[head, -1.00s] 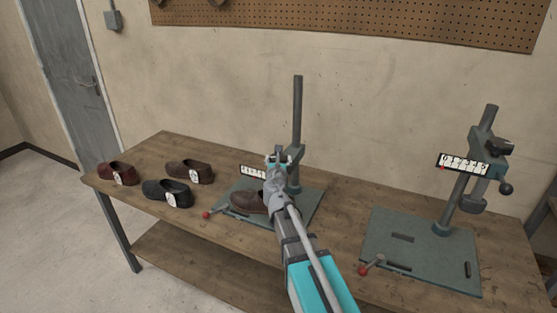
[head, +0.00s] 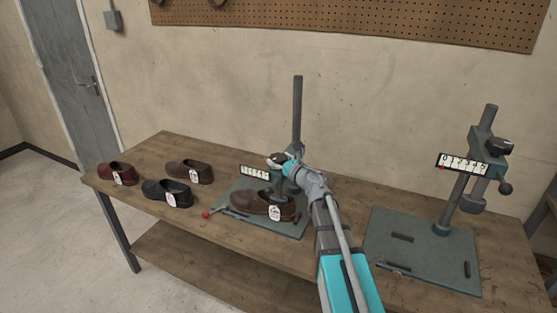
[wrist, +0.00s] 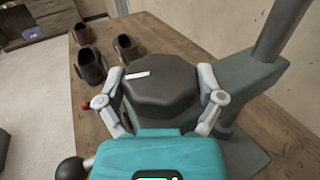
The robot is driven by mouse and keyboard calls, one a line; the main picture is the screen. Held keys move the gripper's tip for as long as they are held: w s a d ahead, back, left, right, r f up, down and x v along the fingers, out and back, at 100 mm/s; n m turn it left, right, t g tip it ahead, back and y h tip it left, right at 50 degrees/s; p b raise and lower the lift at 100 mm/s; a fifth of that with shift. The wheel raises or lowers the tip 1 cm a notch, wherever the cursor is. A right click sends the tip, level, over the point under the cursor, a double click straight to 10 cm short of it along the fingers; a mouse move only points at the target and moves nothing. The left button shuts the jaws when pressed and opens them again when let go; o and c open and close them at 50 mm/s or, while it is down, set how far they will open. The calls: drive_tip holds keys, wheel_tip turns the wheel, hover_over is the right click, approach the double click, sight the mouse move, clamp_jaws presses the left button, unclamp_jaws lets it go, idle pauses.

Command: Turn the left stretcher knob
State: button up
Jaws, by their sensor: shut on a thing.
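The left stretcher (head: 297,120) stands on the bench with a brown shoe (head: 258,205) on its base plate. Its knob (wrist: 165,92) is a dark, many-sided cap with a white mark pointing to the left in the wrist view. The knob also shows in the head view (head: 276,160), partly covered by my gripper (head: 287,160). In the wrist view my gripper (wrist: 164,78) has one finger on each side of the knob and is shut on it. A white scale strip (head: 255,173) is beside the knob; its figures are too small to read.
A second stretcher (head: 440,230) of the same kind stands to the right. Three more shoes, red (head: 117,173), black (head: 167,192) and brown (head: 190,172), lie at the left on the wooden bench (head: 150,150).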

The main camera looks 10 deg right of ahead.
drive_tip(key=n+g+y, duration=0.1)
drive_tip(key=y, duration=0.1)
drive_tip(key=n+g+y, duration=0.1)
drive_tip(key=n, duration=0.1)
drive_tip(key=n+g+y, duration=0.1)
drive_tip(key=g+y, duration=0.1)
drive_tip(key=shift+w+d+y, duration=0.1)
drive_tip(key=shift+w+y, duration=0.15)
drive_tip(key=shift+y, duration=0.05)
drive_tip(key=n+g+y, duration=0.3)
drive_tip(key=n+g, duration=0.1)
drive_tip(key=g, duration=0.1)
drive_tip(key=shift+w, duration=0.1)
drive_tip(key=n+g, duration=0.1)
drive_tip(key=g, duration=0.1)
drive_tip(key=n+g+y, duration=0.1)
drive_tip(key=n+g, duration=0.1)
drive_tip(key=g, duration=0.1)
drive_tip(key=shift+n+y, duration=0.3)
drive_tip(key=shift+s+n+g, duration=0.2)
drive_tip(key=shift+n+g, duration=0.9)
drive_tip(key=shift+g, duration=0.8)
drive_tip(key=shift+s+g, duration=0.1)
drive_tip(key=shift+g, duration=0.2)
drive_tip(key=o, duration=0.9)
drive_tip(key=shift+c, duration=0.2)
